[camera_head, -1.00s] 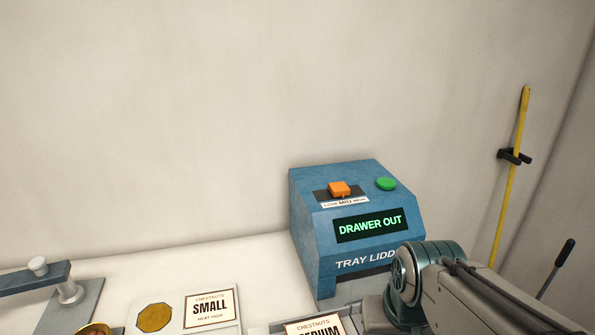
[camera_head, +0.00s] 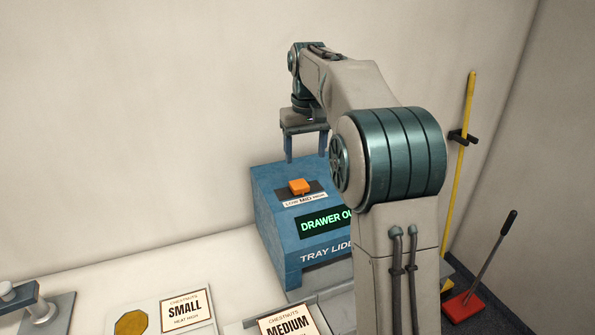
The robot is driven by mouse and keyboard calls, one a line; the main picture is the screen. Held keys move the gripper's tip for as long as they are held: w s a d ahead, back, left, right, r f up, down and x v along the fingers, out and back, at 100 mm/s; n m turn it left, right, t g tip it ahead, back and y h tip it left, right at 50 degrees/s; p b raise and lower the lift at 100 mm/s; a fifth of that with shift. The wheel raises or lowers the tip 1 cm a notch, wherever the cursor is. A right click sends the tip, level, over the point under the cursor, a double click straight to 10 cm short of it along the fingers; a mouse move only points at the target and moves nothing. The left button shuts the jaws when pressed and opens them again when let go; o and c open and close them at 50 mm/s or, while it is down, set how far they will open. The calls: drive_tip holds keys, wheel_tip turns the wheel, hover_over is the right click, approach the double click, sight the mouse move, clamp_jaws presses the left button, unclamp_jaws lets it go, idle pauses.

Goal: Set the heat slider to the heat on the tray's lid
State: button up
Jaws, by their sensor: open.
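The blue tray lidder (camera_head: 278,225) stands against the wall, its display reading "DRAWER OUT". Its orange heat slider knob (camera_head: 300,186) sits about mid-slot, above the "MID" mark between "LOW" and "HIGH". My gripper (camera_head: 306,158) points down, open and empty, over the back of the lidder's top, apart from the knob. A tray with a lid card "MEDIUM" (camera_head: 287,322) is in front of the lidder; its heat line is cut off by the frame edge. A tray card "SMALL" (camera_head: 187,312) to its left reads "HEAT HIGH".
My arm covers the lidder's right side, hiding the green button. A yellow pole (camera_head: 463,150) is clipped to the wall at right, with a red-based long-handled tool (camera_head: 462,307) on the floor. The white counter (camera_head: 175,264) is clear left of the lidder.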

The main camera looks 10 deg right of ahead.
drive_tip(key=p, duration=0.2)
hover_over(299, 183)
drive_tip(key=s, duration=0.1)
drive_tip(key=shift+n+g, duration=0.3)
drive_tip(key=f, duration=1.3)
drive_tip(key=shift+w+f, duration=0.3)
drive_tip(key=shift+w, duration=0.1)
